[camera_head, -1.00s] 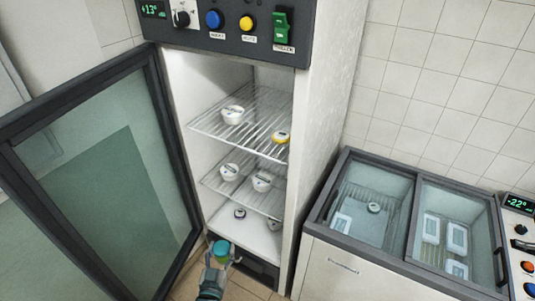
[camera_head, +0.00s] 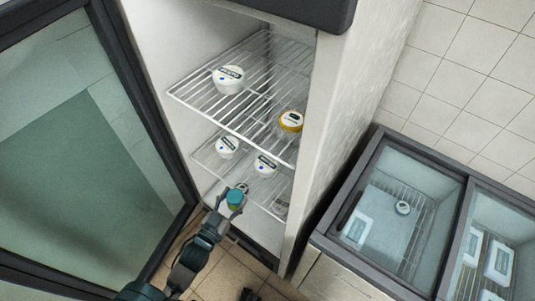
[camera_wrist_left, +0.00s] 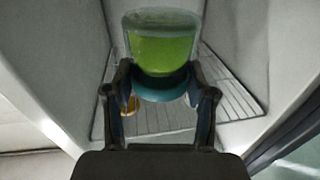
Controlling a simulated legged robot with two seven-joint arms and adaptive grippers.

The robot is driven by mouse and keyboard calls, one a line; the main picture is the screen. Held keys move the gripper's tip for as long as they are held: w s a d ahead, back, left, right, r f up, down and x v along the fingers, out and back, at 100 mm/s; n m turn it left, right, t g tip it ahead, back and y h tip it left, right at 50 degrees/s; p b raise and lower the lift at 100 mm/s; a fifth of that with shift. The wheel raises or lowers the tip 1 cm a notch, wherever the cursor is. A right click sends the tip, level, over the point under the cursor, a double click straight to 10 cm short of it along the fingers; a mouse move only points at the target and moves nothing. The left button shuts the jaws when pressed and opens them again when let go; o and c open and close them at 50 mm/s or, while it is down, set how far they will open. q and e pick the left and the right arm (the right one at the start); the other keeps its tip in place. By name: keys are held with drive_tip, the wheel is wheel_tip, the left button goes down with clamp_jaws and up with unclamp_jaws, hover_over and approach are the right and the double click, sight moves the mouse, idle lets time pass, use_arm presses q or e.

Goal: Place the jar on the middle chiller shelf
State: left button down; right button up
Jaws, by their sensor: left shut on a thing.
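My left gripper (camera_head: 232,207) is shut on a jar (camera_head: 235,198) with a teal lid, in front of the open chiller near its lower part. In the left wrist view the jar (camera_wrist_left: 163,45) is clear with green contents, its teal lid between the fingers (camera_wrist_left: 160,92). The middle chiller shelf (camera_head: 208,158) is a wire rack, lower than the upper wire shelf (camera_head: 200,98). The jar appears in front of and below that rack's front edge. The right gripper is not clearly visible.
The upper shelf carries a white tub (camera_head: 228,79) and a yellow one (camera_head: 291,121). The chiller door (camera_head: 80,150) stands open at left. A glass-topped chest freezer (camera_head: 330,236) stands at right.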

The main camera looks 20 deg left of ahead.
use_arm(q)
drive_tip(key=shift+s+f, duration=0.15)
drive_tip(key=shift+f, duration=0.1)
drive_tip(key=shift+w, duration=0.35)
drive_tip(key=w+a, duration=0.1)
drive_tip(key=w, duration=0.3)
drive_tip(key=w+a+f+b, duration=0.1)
drive_tip(key=w, duration=0.4)
drive_tip(key=w+a, duration=0.1)
drive_tip(key=w, duration=0.4)
drive_tip(key=shift+w+f, duration=0.1)
drive_tip(key=shift+f, duration=0.05)
drive_tip(key=shift+w+a+b, duration=0.15)
drive_tip(key=shift+w+b, duration=0.15)
drive_tip(key=f, duration=0.2)
drive_tip(key=f+b, duration=0.1)
drive_tip(key=shift+d+f, duration=0.15)
drive_tip(key=shift+d, duration=0.1)
drive_tip(key=shift+d+f, duration=0.1)
drive_tip(key=shift+d, duration=0.1)
drive_tip(key=shift+c, duration=2.3)
unclamp_jaws()
drive_tip(key=shift+o, duration=0.5)
drive_tip(key=shift+a, duration=0.3)
use_arm(e)
wheel_tip(320, 180, up, 7)
drive_tip(key=w, duration=0.2)
drive_tip(key=shift+w+r, duration=0.15)
drive_tip(key=shift+w, duration=0.05)
